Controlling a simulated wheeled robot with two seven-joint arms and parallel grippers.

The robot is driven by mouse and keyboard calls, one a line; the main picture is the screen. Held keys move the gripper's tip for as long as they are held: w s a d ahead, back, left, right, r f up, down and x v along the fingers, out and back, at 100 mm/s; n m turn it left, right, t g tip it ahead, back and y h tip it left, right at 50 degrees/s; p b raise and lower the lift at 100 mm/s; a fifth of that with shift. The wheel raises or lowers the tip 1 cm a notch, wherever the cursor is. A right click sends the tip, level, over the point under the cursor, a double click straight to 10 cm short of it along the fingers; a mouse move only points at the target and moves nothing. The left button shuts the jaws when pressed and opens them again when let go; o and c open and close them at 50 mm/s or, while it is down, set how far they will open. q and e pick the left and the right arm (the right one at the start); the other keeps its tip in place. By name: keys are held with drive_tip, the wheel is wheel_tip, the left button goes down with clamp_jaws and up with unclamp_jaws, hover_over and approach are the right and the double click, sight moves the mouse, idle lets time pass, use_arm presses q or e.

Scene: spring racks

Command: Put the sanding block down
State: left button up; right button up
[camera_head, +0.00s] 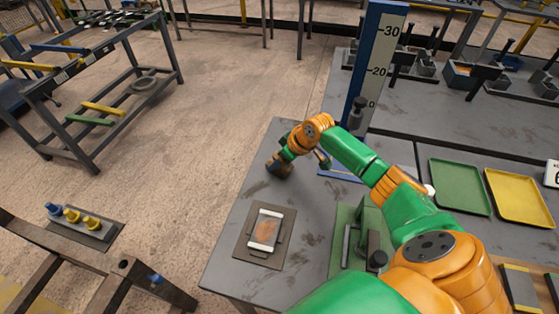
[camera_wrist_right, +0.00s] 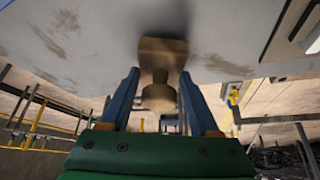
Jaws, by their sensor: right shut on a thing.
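The sanding block (camera_wrist_right: 163,52) is a tan-brown block with a rounded knob. In the right wrist view it sits between the blue fingers of my right gripper (camera_wrist_right: 158,82), which is shut on it by the knob. The grey table top fills the upper part of that view, close beyond the block, with a dark shadow by it. Whether the block touches the table I cannot tell. In the head view my right gripper (camera_head: 280,166) is low over the far left part of the grey table (camera_head: 232,272), and the block is hard to make out there. My left gripper is not in view.
A mat with a white-framed, rust-marked plate (camera_head: 266,232) lies near the table's left edge. A green fixture (camera_head: 345,240) stands right of it. A blue height scale (camera_head: 376,60) rises behind my arm. Green (camera_head: 461,187) and yellow (camera_head: 518,196) trays lie to the right.

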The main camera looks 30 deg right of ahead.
drive_tip(key=shift+f, duration=0.35)
drive_tip(key=o, duration=1.2)
drive_tip(key=shift+r, duration=0.35)
drive_tip(key=v, duration=1.1)
drive_tip(key=shift+s+r, duration=0.2)
drive_tip(key=shift+r, duration=0.15)
drive_tip(key=shift+d, duration=0.15)
